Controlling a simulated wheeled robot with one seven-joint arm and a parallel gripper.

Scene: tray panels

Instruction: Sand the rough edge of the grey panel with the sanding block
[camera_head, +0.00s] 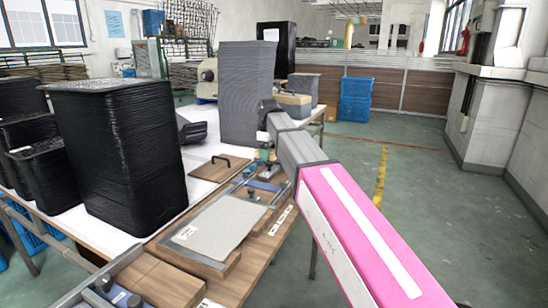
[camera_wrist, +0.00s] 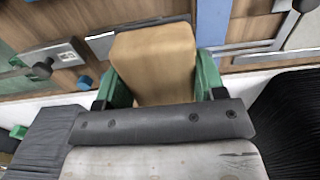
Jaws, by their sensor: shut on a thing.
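The grey panel (camera_head: 217,229) lies flat on a wooden board on the table, with a small white label at its left. My gripper (camera_head: 264,156) is beyond the panel, near the table's right edge. In the wrist view my gripper (camera_wrist: 158,88) has its green fingers shut on the tan sanding block (camera_wrist: 152,50), one finger on each side. The block is apart from the panel. The block's underside is hidden, and I cannot make out the panel in the wrist view. Which panel edge is rough is too small to tell.
A tall black tray stack (camera_head: 125,155) stands left of the panel. A tall grey stack (camera_head: 246,95) stands behind my gripper. A board with a black handle (camera_head: 219,168) and blue clamps (camera_head: 264,184) lie beyond the panel. Wooden blocks (camera_head: 165,280) lie in front. Open floor is to the right.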

